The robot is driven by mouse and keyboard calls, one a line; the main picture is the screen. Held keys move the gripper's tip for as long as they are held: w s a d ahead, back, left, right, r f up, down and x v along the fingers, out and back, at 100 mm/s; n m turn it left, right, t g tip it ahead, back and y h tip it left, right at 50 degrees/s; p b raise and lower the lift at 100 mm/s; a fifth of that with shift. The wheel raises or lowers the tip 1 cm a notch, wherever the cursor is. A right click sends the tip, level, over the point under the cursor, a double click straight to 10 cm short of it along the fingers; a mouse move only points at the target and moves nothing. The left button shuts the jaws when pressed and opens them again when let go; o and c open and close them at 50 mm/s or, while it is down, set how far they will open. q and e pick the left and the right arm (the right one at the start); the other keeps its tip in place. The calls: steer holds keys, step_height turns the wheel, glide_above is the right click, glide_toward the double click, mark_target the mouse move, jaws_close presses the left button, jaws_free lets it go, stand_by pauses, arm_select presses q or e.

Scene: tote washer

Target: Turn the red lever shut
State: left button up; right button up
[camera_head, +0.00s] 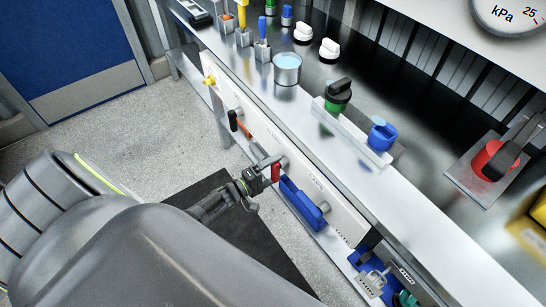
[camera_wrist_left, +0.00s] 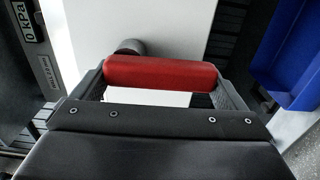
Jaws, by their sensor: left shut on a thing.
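The red lever (camera_head: 276,172) is on the white front panel below the bench edge. My left gripper (camera_head: 264,175) is shut on it. In the left wrist view the red lever (camera_wrist_left: 160,72) lies across the picture between my two fingers, with its grey round pivot behind its left end. My left gripper also shows in the wrist view (camera_wrist_left: 162,92). The exact angle of the lever on its pipe is hard to tell. My right gripper is out of view.
A blue lever (camera_head: 303,203) sits close to the right of the red one. A black-and-orange lever (camera_head: 240,124) and a yellow one (camera_head: 208,80) are to the left. The bench (camera_head: 345,165) overhangs with knobs and a cup (camera_head: 287,72). Floor is open below left.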

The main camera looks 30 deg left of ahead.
arm_select(q)
steer(key=o, duration=1)
steer(key=shift+o, duration=0.2)
steer(key=v, duration=1.7)
steer(key=shift+s, duration=0.25)
